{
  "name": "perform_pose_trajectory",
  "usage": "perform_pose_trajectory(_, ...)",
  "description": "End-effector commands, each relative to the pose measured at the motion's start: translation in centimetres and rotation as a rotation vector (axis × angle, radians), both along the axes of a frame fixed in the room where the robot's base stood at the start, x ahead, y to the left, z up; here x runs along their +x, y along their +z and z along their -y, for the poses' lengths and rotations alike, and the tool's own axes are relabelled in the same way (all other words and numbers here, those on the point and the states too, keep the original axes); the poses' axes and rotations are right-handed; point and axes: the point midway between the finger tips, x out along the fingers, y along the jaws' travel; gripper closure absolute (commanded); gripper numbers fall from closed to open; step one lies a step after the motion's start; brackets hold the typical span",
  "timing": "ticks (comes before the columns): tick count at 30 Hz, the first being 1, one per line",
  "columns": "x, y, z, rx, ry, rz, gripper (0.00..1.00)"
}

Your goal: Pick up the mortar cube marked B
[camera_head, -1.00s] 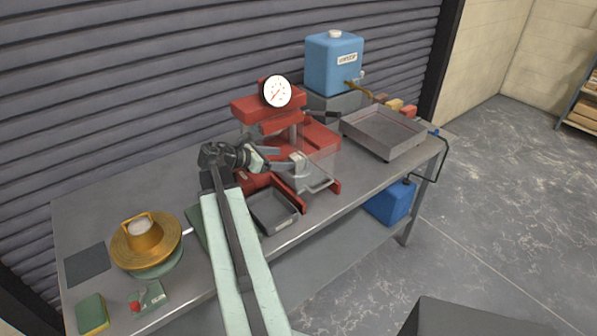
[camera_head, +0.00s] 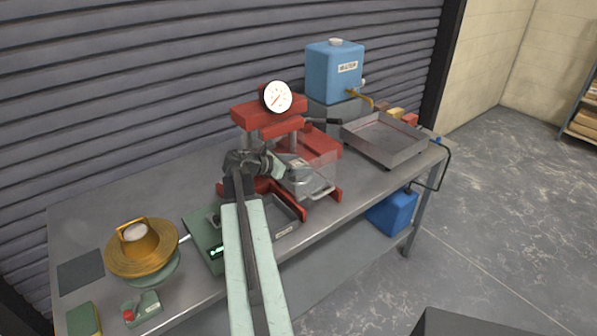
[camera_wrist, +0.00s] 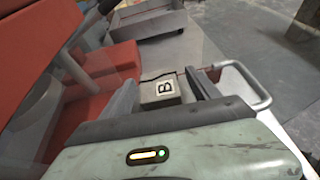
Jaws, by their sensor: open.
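The pale grey mortar cube (camera_wrist: 162,92) marked B shows in the wrist view, its letter facing me. My gripper (camera_wrist: 166,82) is open, with one dark finger on each side of the cube. Whether either finger touches it, I cannot tell. In the head view my gripper (camera_head: 284,172) is in front of the red press (camera_head: 270,115), by its clear guard. The cube cannot be made out in the head view.
The press's red frame stands close at left in the wrist view. A metal handle (camera_wrist: 262,100) is close at right. A grey tray (camera_head: 384,141) sits to the right of the press, and a green scale (camera_head: 204,240) is to the left of my arm.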

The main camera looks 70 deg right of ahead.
Motion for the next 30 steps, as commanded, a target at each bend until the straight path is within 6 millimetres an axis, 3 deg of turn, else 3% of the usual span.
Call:
perform_pose_trajectory(1, 0.0, 0.0, 0.0, 0.000, 0.000, 0.000, 0.29)
perform_pose_trajectory(9, 0.1, 0.1, -0.1, 0.000, 0.000, 0.000, 1.00)
perform_pose_trajectory(20, 0.1, 0.4, -0.1, 0.000, 0.001, 0.000, 1.00)
perform_pose_trajectory(26, 0.1, 2.0, -0.1, -0.001, 0.001, 0.000, 1.00)
perform_pose_trajectory(30, 0.2, 4.1, -0.1, -0.001, 0.002, -0.001, 1.00)
